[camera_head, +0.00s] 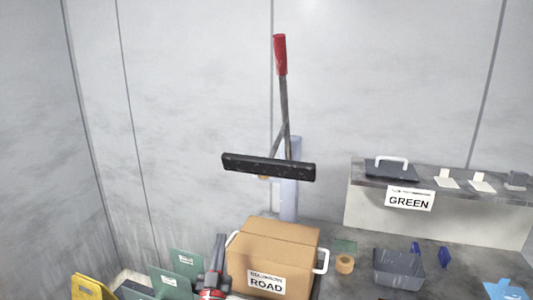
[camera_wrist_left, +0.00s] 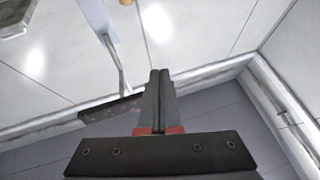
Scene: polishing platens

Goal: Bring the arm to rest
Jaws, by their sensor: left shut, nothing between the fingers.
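My left gripper (camera_head: 219,240) shows low in the head view, left of the cardboard box marked ROAD (camera_head: 270,245), with its fingers pointing up. It is shut and empty. In the left wrist view its two dark fingers (camera_wrist_left: 160,75) lie together, with nothing between them. I cannot tell whether the gripper touches the box. My right gripper is not in view.
A red-handled tool with a black bar (camera_head: 268,167) stands behind the box. Green panels (camera_head: 187,262) and a yellow one (camera_head: 92,287) are at left. A grey bin (camera_head: 398,268) and a shelf marked GREEN (camera_head: 440,213) are at right.

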